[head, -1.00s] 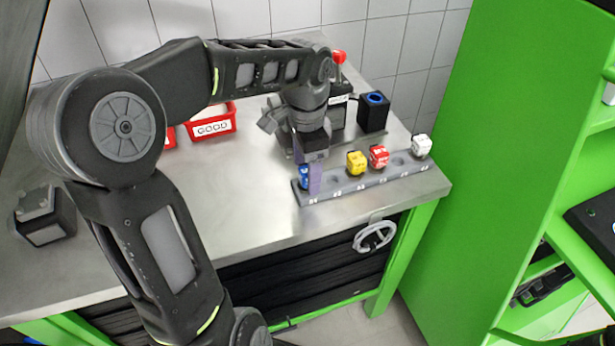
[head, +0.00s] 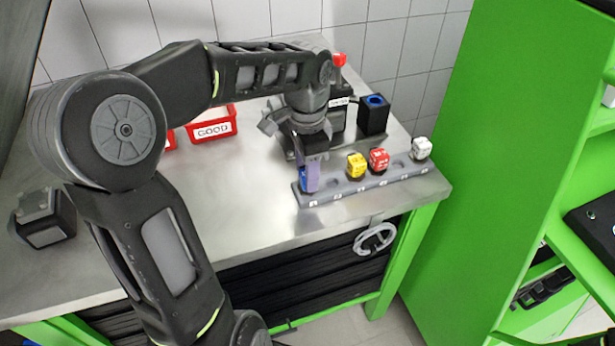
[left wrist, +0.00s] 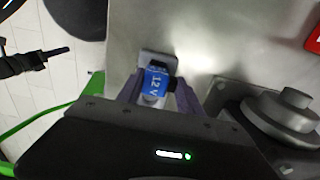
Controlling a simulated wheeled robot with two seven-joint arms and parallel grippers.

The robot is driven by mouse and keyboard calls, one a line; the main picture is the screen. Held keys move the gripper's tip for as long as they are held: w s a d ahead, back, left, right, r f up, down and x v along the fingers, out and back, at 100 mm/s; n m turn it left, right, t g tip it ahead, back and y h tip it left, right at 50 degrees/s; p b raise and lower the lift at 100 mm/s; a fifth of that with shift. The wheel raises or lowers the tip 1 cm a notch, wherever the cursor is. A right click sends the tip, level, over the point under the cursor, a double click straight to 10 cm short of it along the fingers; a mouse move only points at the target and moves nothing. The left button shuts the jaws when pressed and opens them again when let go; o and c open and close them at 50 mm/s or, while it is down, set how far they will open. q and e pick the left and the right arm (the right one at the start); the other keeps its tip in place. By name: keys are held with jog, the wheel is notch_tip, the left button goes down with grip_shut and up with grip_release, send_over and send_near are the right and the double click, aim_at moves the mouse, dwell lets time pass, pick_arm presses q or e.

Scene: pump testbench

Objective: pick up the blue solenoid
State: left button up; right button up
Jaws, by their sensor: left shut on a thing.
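The blue solenoid (head: 304,180) is at the left end of the grey rack (head: 345,190) in the head view, partly hidden by my left gripper (head: 310,178). In the left wrist view the blue solenoid (left wrist: 157,82), marked "12 V", sits between the two fingers of my left gripper (left wrist: 158,92). The fingers are shut on it from both sides. I cannot tell whether its lower end is clear of the rack. My right gripper is not in view.
A yellow solenoid (head: 356,165), a red one (head: 378,160) and a white one (head: 421,148) stand along the rack. Behind are a black box with a blue ring (head: 373,115) and a red bin marked GOOD (head: 212,128).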

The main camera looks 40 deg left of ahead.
pick_arm(q)
jog(key=shift+r, duration=0.1)
notch_tip(320, 180, up, 8)
jog(key=shift+w+f, duration=0.1)
jog(key=shift+f, duration=0.1)
jog(key=shift+r+p, duration=0.7)
jog(key=shift+r, duration=0.5)
jog(key=shift+f, duration=0.1)
